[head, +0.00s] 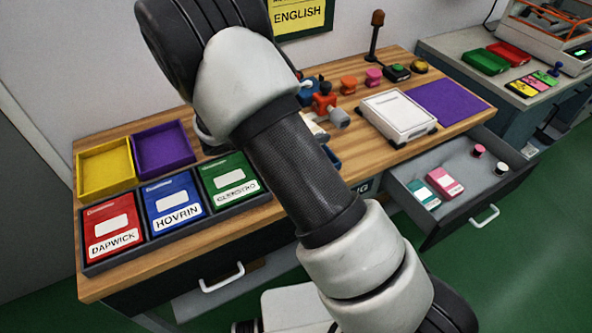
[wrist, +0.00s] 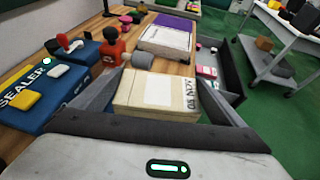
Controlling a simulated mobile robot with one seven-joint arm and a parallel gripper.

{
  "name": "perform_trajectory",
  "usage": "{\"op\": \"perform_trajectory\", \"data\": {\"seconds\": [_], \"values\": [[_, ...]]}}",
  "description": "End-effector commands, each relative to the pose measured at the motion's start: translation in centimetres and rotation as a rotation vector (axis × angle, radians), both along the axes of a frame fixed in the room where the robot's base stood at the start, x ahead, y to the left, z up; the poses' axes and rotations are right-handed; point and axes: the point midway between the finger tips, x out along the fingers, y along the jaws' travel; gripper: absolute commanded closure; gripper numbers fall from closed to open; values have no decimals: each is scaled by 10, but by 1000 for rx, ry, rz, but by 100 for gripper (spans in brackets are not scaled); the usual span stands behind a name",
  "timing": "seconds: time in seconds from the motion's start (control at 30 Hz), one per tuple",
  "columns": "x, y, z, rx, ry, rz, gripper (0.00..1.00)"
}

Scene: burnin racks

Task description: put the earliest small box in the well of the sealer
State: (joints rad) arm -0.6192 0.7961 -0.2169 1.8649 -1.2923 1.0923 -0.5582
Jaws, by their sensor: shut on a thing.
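My gripper (wrist: 160,82) is shut on a small cream box (wrist: 150,93), with one grey finger along each side. The box has a pale blank label and dark, upside-down date-like marking on its right part.
An orange-red device with a grey cylinder (wrist: 143,61) stands just beyond the box. A white flat case (head: 398,115) and purple mat (head: 447,100) lie farther right. An open drawer (head: 455,205) holds pink and teal boxes.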

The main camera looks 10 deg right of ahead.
Motion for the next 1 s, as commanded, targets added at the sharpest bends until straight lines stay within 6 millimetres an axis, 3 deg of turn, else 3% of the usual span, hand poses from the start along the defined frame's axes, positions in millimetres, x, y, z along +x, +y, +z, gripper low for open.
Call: {"op": "perform_trajectory", "data": {"seconds": [0.03,0.3,0.47,0.7,1.0], "values": [[15,0,-23,4,-9,-36,31],[51,0,-30,-2,-1,-146,31],[55,0,-40,-4,4,-156,31],[54,1,-83,-4,5,-153,31],[54,1,-118,-4,4,-154,31]]}}
